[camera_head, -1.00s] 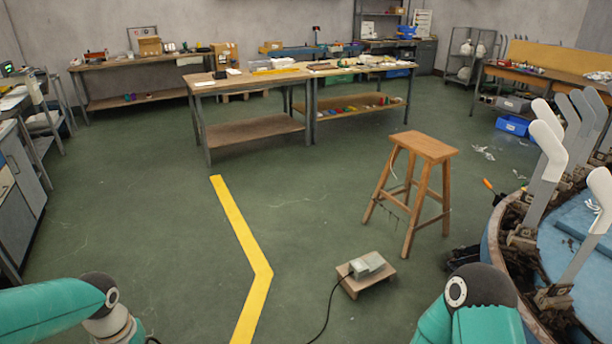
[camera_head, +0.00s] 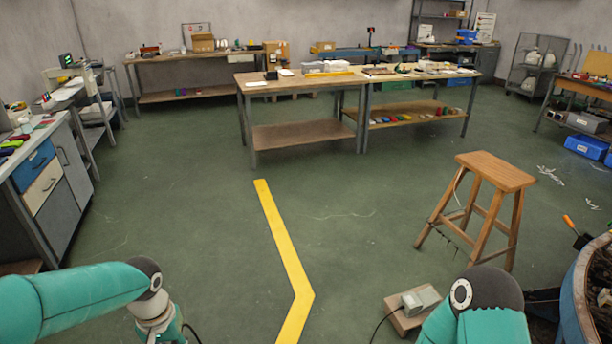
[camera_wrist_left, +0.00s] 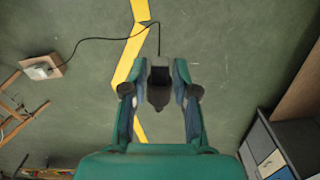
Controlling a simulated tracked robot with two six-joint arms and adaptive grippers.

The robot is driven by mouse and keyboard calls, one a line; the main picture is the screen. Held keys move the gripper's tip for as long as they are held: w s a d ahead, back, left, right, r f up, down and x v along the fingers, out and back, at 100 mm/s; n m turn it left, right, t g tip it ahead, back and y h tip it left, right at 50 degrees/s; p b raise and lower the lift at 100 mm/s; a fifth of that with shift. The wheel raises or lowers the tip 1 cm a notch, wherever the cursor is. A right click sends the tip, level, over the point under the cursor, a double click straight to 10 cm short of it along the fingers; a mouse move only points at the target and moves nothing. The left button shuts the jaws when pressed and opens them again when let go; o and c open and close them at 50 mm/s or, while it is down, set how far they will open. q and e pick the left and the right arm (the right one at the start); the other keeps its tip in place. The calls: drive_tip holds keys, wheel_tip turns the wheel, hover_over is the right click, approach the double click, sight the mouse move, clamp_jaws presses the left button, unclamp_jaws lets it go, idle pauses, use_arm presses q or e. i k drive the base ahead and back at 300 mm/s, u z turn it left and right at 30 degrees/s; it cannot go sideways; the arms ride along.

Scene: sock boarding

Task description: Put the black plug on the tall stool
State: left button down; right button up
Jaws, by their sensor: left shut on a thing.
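My left gripper (camera_wrist_left: 160,78) is shut on the black plug (camera_wrist_left: 159,94) in the left wrist view. A black cable runs from the plug to a grey box (camera_wrist_left: 38,72) on a low wooden stand, which also shows in the head view (camera_head: 412,302). The tall stool (camera_head: 495,171) is wooden and stands upright at the right of the head view, its seat bare. The plug is held away from it. Parts of wooden legs show at the left edge of the left wrist view. My right gripper is out of view; only part of that arm shows.
A yellow floor line (camera_head: 282,250) crosses the open green floor. A round machine (camera_head: 590,290) stands at the lower right, near the stool. Drawer cabinets (camera_head: 45,185) stand at the left, and a workbench (camera_head: 300,80) stands behind. The floor between is mostly clear.

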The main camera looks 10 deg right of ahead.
sight(483, 159)
drive_tip(key=z, duration=0.1)
drive_tip(key=i, duration=2.25)
drive_tip(key=z, duration=0.35)
drive_tip(key=i, duration=1.2)
drive_tip(key=z, duration=0.5)
drive_tip(key=i, duration=1.25)
drive_tip(key=z, duration=1.2)
drive_tip(key=i, duration=0.95)
drive_tip(key=z, duration=0.85)
drive_tip(key=i, duration=0.5)
drive_tip(key=z, duration=0.2)
drive_tip(key=k, duration=0.9)
drive_tip(key=z, duration=0.05)
